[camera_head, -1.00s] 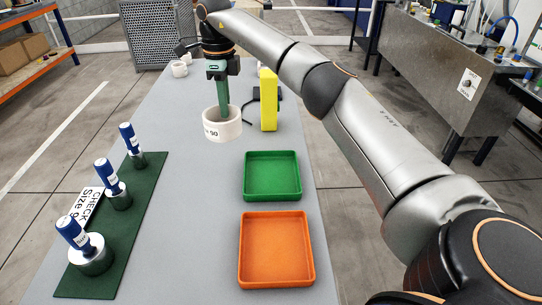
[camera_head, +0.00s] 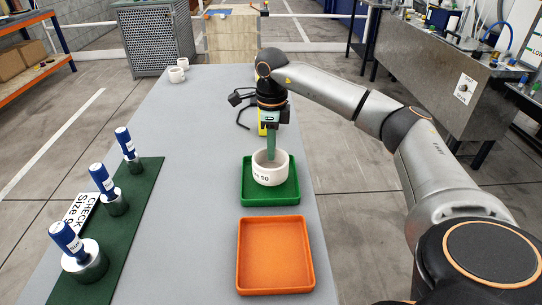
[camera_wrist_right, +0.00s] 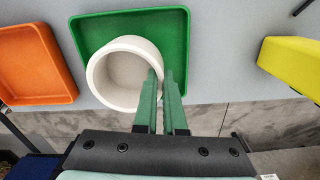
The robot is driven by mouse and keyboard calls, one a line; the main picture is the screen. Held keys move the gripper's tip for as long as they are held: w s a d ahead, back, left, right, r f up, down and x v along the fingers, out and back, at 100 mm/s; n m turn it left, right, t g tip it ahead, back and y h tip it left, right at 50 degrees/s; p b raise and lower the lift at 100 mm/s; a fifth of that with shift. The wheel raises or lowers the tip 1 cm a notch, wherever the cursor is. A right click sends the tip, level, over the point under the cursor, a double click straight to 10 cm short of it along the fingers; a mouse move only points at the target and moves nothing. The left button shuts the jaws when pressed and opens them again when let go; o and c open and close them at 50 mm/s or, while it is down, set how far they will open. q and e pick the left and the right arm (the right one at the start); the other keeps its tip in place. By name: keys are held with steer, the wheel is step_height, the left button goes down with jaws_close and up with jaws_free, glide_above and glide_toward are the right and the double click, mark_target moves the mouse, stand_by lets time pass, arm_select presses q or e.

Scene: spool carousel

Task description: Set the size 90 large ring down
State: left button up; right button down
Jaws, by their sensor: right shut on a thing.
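The large ring (camera_head: 271,176) is a white, thick-walled ring with "90" on its side. It is upright over the green tray (camera_head: 270,201), within its outline. I cannot tell whether it touches the tray floor. In the right wrist view the ring (camera_wrist_right: 97,82) overlaps the green tray (camera_wrist_right: 174,30) too. My right gripper (camera_head: 271,154) points down and is shut on the ring's wall, one green finger inside and one outside; the fingers (camera_wrist_right: 162,90) show in the wrist view. My left gripper is not in view.
An orange tray (camera_head: 275,255) lies in front of the green one. A yellow block (camera_wrist_right: 295,65) stands behind the arm. Several blue-handled gauges (camera_head: 103,180) stand on a dark green mat (camera_head: 130,215) at left. Two small white rings (camera_head: 176,75) sit far back. The table's middle is clear.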

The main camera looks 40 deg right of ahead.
steer(key=shift+f, duration=1.3)
steer(key=shift+f, duration=0.1)
steer(key=c, duration=1)
jaws_free()
step_height(320, 180, up, 12)
steer(key=shift+r, duration=0.15)
steer(key=shift+a, duration=0.1)
